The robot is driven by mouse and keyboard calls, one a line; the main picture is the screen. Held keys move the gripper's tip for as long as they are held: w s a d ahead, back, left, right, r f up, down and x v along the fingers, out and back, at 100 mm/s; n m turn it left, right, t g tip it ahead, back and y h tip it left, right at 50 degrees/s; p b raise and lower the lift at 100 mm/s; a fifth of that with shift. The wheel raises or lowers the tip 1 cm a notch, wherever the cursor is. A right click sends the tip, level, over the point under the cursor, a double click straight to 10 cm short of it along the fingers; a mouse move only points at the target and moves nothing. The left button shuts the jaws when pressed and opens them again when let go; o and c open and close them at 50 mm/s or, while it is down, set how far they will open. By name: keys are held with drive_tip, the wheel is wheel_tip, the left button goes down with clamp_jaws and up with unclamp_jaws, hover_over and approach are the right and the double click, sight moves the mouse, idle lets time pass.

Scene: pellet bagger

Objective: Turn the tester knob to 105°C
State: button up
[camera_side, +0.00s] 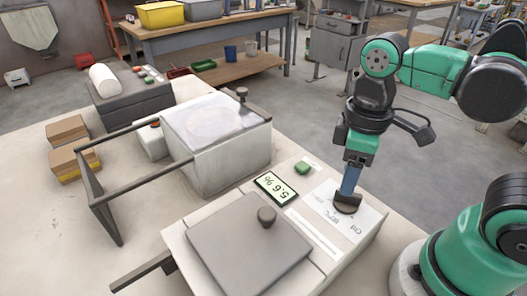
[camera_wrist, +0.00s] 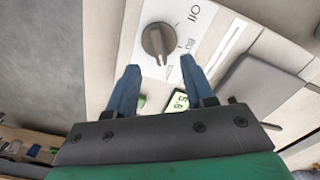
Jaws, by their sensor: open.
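The tester knob (camera_wrist: 157,40) is a dark round dial on the white panel of the moisture-tester-like machine (camera_side: 188,232). In the wrist view its ridge points down toward my gripper, slightly right. "Off" is printed at its upper right; a smaller mark at its right is too blurred to read. In the side view the knob (camera_side: 347,204) sits right under my blue fingertips. My gripper (camera_wrist: 160,65) is open, its fingers apart and empty, with the tips near the knob's lower side in the wrist view. In the side view my gripper (camera_side: 350,187) points down; contact cannot be told.
A display (camera_side: 276,187) reads 5.6 %. A green button (camera_side: 303,168) sits beside it. A grey lid (camera_side: 240,250) with a dark handle knob (camera_side: 266,216) covers the machine's front. A bagger box with a frame (camera_side: 215,150) stands behind. Brown boxes (camera_side: 72,168) lie left.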

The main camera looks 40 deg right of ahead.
drive_tip(key=shift+r, duration=0.95)
drive_tip(key=w+d+m+t, duration=0.1)
drive_tip(key=w+t, duration=0.1)
drive_tip(key=w+m+t, duration=0.2)
drive_tip(key=w+d+m+t, duration=0.1)
drive_tip(key=w+m+t, duration=0.1)
drive_tip(key=w, duration=0.1)
drive_tip(key=shift+d+f+t, duration=0.3)
drive_tip(key=shift+w+d+r+m+t, duration=0.1)
drive_tip(key=shift+w+m+t, duration=0.1)
drive_tip(key=shift+m+t, duration=0.15)
